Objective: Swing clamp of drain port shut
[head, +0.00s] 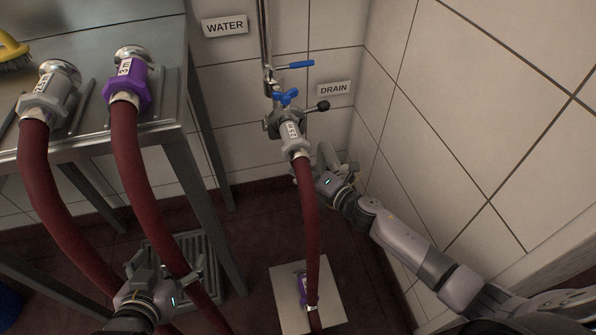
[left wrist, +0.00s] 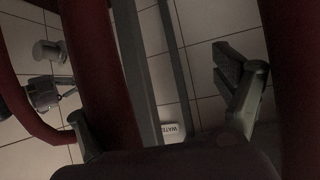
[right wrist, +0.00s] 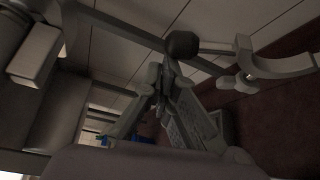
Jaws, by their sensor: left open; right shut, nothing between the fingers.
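The drain port (head: 284,122) is on the wall pipe, with a blue wing-shaped part (head: 287,97) on top and a black-knobbed rod (head: 322,105) sticking out right. A red hose (head: 308,215) hangs from it by a labelled grey coupling (head: 291,135). In the right wrist view a black knob (right wrist: 183,44) and a pale curved arm (right wrist: 285,68) show; whether the clamp is open is unclear. My right gripper (head: 322,172) is shut and empty, just below the port beside the hose. My left gripper (head: 160,272) is open near the purple-collared hose (head: 140,180).
A steel table (head: 180,100) at left carries a grey coupling (head: 47,90) and a purple coupling (head: 127,82), with hoses hanging off its edge. A blue lever (head: 296,65) is above the port. A tiled wall (head: 450,130) stands close at right. A pale plate (head: 325,280) lies on the floor.

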